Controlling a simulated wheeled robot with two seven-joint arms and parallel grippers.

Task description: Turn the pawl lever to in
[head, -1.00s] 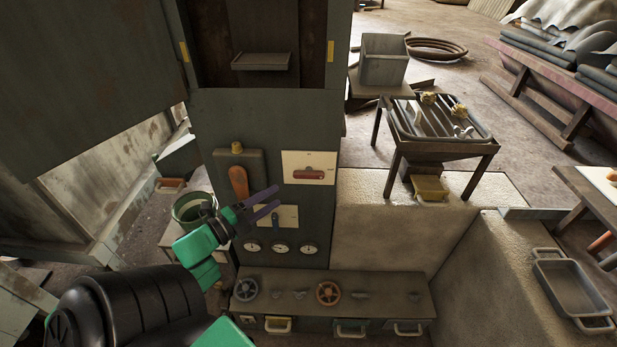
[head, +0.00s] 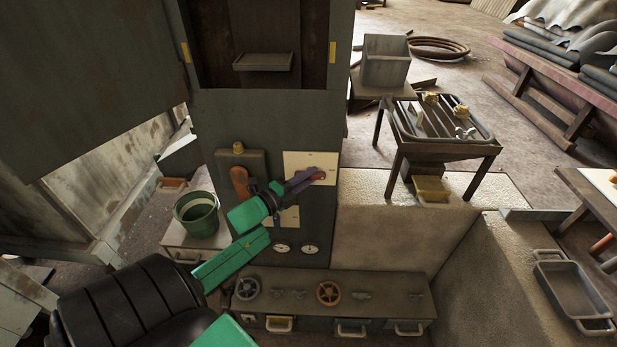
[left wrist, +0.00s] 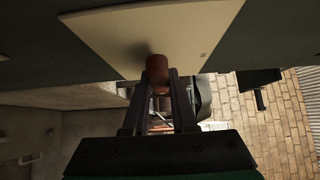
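The pawl lever (head: 318,173) is a red-brown handle on a cream plate (head: 326,160) on the front of the dark grey cabinet. My left gripper (head: 312,176) is at this lever and covers much of it in the head view. In the left wrist view the lever (left wrist: 157,70) stands out from the cream plate (left wrist: 105,35), and the two dark fingers (left wrist: 158,92) lie close on either side of it, seemingly shut on it. The lever's pivot and most of the plate's marks are hidden or too small to read. My right gripper is not in view.
An orange handle (head: 240,183) sits left of the plate, close to my left wrist. Gauges (head: 311,249) are below. A ledge with valve wheels (head: 328,292) runs under the panel. A green bucket (head: 197,212) stands to the left. Right of the cabinet is a pale block (head: 385,235).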

